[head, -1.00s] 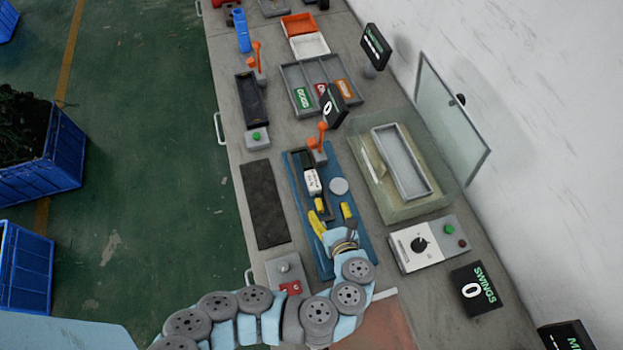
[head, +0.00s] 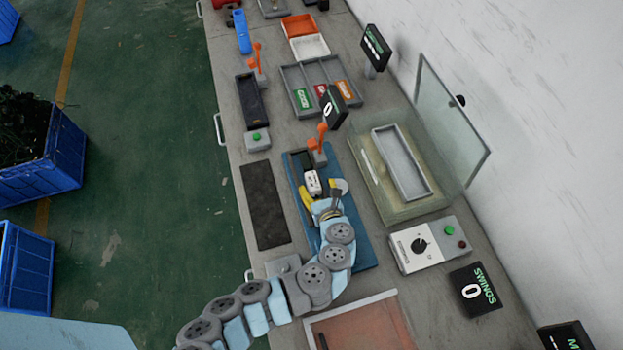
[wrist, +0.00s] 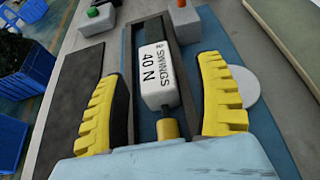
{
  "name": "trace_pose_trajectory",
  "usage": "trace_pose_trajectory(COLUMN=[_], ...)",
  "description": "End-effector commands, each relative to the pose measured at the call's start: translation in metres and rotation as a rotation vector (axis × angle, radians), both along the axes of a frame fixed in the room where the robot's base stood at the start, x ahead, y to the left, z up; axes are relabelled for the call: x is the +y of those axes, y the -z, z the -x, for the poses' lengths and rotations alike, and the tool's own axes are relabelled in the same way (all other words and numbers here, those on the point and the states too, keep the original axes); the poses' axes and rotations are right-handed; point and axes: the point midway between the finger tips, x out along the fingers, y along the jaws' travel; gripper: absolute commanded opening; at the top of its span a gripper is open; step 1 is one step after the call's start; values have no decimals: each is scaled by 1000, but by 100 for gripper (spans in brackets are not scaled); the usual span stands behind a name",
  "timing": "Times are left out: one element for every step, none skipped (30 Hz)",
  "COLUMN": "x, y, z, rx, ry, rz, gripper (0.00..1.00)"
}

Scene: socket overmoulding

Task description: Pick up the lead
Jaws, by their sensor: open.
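My gripper (head: 322,192) is open over the blue base plate (head: 361,250) in the head view. In the wrist view its yellow ribbed fingers (wrist: 161,75) stand apart on both sides of a white block (wrist: 156,75) marked "SWINGS 40 N". A brass-coloured cylinder (wrist: 167,129) is at the block's near end. The block lies in a dark channel on the plate, and nothing is seen gripped. The block also shows in the head view (head: 313,182). I cannot tell for certain which part is the lead. The channel's near end is hidden by my gripper.
An orange lever (head: 319,135) stands just beyond the block. A grey disc (wrist: 237,88) is close to the right finger. A black mat (head: 265,205) lies left, and a clear-walled box (head: 425,205) stands right. A brownish tray (head: 390,297) lies nearer.

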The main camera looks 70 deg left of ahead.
Motion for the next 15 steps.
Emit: trace_pose_trajectory(x=[3,5,9,13,16,21,24,28,33,36,39,42,44,45,47], y=[0,1,1,2,3,4,5,6,8,10,12,13,14,14,15], z=[0,1,1,2,2,2,2,2,2,2,2,2,1,0,0], rx=[0,-1,-1,-2,-1,-2,-3,-3,-2,0,1,1,-1,-1,-1], ry=[-2,-4,-6,-7,-8,-7,-6,-6,-6,-7,-7,-6,-4,-3,-2], rz=[0,-1,-1,-1,-1,0,0,0,0,0,1,1,1,1,1], gripper=[70,70,70,70,70,70,70,70,70,70,70,70,70,70,70])
